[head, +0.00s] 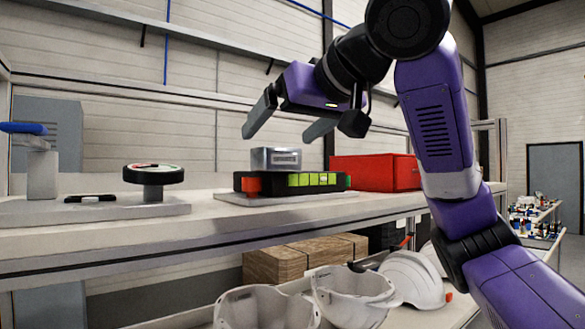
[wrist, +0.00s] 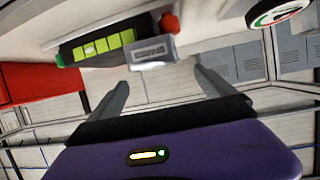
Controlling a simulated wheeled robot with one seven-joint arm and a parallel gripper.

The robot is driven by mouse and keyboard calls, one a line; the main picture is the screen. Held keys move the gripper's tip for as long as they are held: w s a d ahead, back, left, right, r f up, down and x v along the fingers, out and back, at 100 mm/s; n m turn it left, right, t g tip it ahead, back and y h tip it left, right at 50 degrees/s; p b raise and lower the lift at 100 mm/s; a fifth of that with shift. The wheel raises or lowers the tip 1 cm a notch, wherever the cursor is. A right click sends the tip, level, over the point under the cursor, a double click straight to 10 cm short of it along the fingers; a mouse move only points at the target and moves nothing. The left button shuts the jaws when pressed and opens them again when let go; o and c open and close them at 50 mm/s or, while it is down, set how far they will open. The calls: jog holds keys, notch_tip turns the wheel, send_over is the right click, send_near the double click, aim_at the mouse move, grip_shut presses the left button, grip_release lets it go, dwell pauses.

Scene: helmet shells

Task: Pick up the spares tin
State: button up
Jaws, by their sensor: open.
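The spares tin (head: 276,159) is a small silver-grey box with a dark label on its front. It sits on top of a black case with green cells (head: 310,182) on the upper shelf. My gripper (head: 282,134) is open and empty, a little above the tin in the head view. In the wrist view the tin (wrist: 151,53) lies beyond the two spread fingers (wrist: 165,85), at the end of the black case (wrist: 98,45). The fingers are apart from the tin.
A red box (head: 373,172) stands right of the case. A round dial gauge (head: 153,175) and a blue-topped stand (head: 40,170) are at the left. White helmet shells (head: 264,307) and brown cartons (head: 300,258) are on the lower level. Shelf between gauge and case is clear.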

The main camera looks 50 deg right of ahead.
jog(key=shift+w+d+f+g+p, duration=0.15)
jog(key=shift+w+d+f+p, duration=0.15)
jog(key=shift+w+f, duration=0.25)
jog(key=shift+w+d+f+g+p, duration=0.2)
jog(key=shift+w+d+f, duration=0.25)
jog(key=shift+f, duration=0.15)
jog(key=p+x, duration=0.1)
jog(key=x, duration=0.3)
jog(key=shift+w+f, duration=0.25)
jog(key=shift+w, duration=0.1)
jog(key=c, duration=1.4)
